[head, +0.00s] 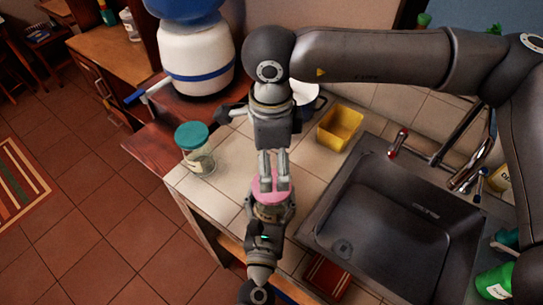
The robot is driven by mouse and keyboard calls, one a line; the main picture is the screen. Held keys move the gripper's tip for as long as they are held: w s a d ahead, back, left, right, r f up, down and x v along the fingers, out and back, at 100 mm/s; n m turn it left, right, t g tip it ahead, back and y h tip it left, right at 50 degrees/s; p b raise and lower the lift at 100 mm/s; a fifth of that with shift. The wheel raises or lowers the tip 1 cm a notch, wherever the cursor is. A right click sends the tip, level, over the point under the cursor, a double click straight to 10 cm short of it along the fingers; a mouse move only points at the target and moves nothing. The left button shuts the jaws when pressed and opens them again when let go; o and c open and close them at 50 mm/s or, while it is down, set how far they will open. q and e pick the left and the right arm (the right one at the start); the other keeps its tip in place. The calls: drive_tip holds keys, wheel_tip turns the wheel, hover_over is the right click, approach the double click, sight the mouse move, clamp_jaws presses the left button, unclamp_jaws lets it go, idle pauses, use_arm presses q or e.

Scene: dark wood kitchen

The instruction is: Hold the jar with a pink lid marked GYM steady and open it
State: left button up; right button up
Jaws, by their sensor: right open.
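The jar's pink lid (257,188) shows on the tiled counter, left of the sink. The jar's body below the lid is mostly hidden by my grippers, and no GYM marking can be read. My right gripper (274,186) points down from above, open, with its fingertips over the pink lid. My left gripper (268,212) reaches in from the bottom of the picture, and its fingers close around the jar's body just below the lid.
A glass jar with a teal lid (197,158) stands at the counter's left edge. A yellow container (339,127) and a white pot (306,97) are behind. The sink (390,225) and its faucet (466,178) lie right. A white-and-blue dispenser (195,62) stands back left.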

sight(272, 201)
drive_tip(key=m, duration=1.8)
drive_tip(key=shift+m, duration=0.4)
drive_tip(key=m, duration=0.7)
drive_tip(key=shift+f, duration=4.05)
drive_tip(key=shift+c, duration=0.3)
drive_tip(key=c, duration=0.9)
drive_tip(key=o, duration=1)
